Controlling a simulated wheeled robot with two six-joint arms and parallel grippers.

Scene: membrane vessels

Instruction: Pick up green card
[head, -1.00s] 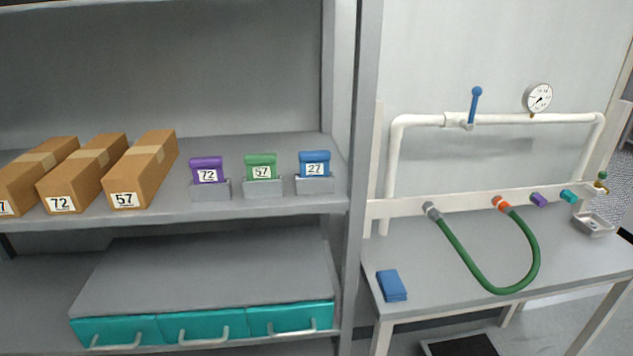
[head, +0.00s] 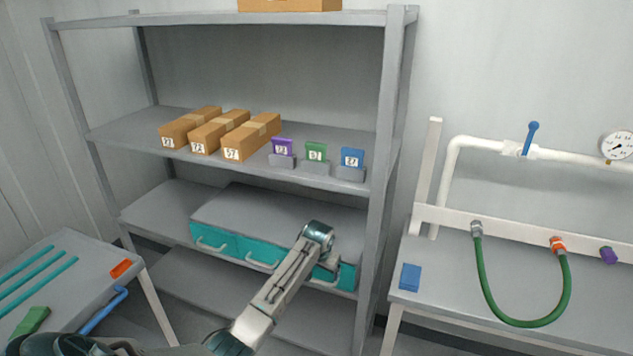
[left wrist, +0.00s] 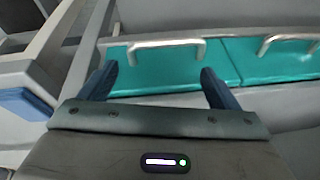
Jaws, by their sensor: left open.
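The green card (head: 316,149), with a white number label, stands upright in a grey holder (head: 314,168) on the middle shelf. A purple card (head: 282,145) is to its left and a blue card (head: 352,155) to its right, each in its own holder. My left gripper (left wrist: 158,75) is open and empty in the left wrist view, facing the teal drawer fronts. In the head view my left arm reaches up in front of the drawers, below the green card and apart from it. The green card is not in the left wrist view. My right gripper is not in view.
Three cardboard boxes (head: 216,133) stand left of the cards. The teal drawer unit (head: 228,246) with protruding handles is below. The shelf's right post (head: 383,170) is close to the blue card. A bench (head: 440,285) with a green hose (head: 489,294) stands right; a side table (head: 85,275) stands left.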

